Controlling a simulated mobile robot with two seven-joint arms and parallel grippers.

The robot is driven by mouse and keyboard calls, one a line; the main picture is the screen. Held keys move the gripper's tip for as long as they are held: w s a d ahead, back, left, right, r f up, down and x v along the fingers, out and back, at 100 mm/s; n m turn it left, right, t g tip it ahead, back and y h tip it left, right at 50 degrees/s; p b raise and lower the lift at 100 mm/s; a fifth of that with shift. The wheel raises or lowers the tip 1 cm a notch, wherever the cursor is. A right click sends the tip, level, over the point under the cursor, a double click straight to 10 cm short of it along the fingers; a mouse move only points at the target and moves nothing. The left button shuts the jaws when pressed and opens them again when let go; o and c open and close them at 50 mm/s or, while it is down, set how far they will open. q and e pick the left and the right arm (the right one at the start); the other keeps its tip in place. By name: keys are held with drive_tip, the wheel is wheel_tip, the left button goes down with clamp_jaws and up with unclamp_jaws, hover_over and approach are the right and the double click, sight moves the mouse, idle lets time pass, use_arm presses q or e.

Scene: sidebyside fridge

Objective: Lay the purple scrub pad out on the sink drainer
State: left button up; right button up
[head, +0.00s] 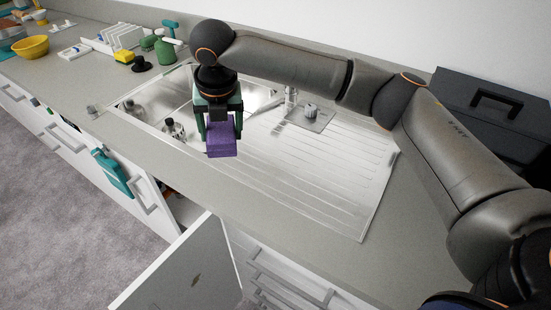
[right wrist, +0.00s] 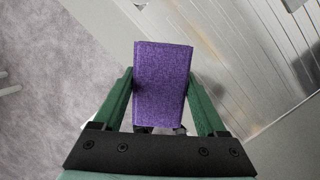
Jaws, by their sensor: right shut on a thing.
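The purple scrub pad (head: 221,139) is a thick rectangular block held between the fingers of my right gripper (head: 221,128). In the right wrist view the pad (right wrist: 162,82) fills the space between the two green fingers of the gripper (right wrist: 160,95), which touch its sides. The pad is in the air, over or near the front edge of the sink unit in the head view. The ribbed steel drainer (head: 320,165) lies to the right of the gripper and also shows in the right wrist view (right wrist: 245,50). My left gripper is not in view.
The sink basin (head: 180,97) holds dark objects. A cabinet door (head: 185,270) stands open below the counter. A teal item (head: 113,172) hangs on the front. A dish rack (head: 122,37), green bottles (head: 165,50), a yellow bowl (head: 30,47) and a dark toolbox (head: 490,110) stand on the counter.

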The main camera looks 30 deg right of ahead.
drive_tip(key=shift+w+d+n, duration=0.2)
drive_tip(key=shift+d+n, duration=0.05)
drive_tip(key=shift+n, duration=0.25)
drive_tip(key=w+d+f+p, duration=0.15)
drive_tip(key=d+f, duration=0.25)
drive_tip(key=d, duration=0.5)
hover_over(275, 156)
drive_tip(key=a, duration=0.1)
drive_tip(key=f, duration=0.4)
drive_tip(key=shift+s+a+f, duration=0.1)
drive_tip(key=shift+s+f, duration=0.1)
drive_tip(key=shift+s, duration=0.2)
drive_tip(key=shift+d+f, duration=0.2)
drive_tip(key=f, duration=0.3)
drive_tip(key=shift+d, duration=0.35)
drive_tip(key=shift+w+f, duration=0.1)
drive_tip(key=shift+f, duration=0.4)
drive_tip(key=shift+f, duration=0.6)
drive_tip(key=o, duration=1.3)
drive_tip(key=shift+c, duration=0.2)
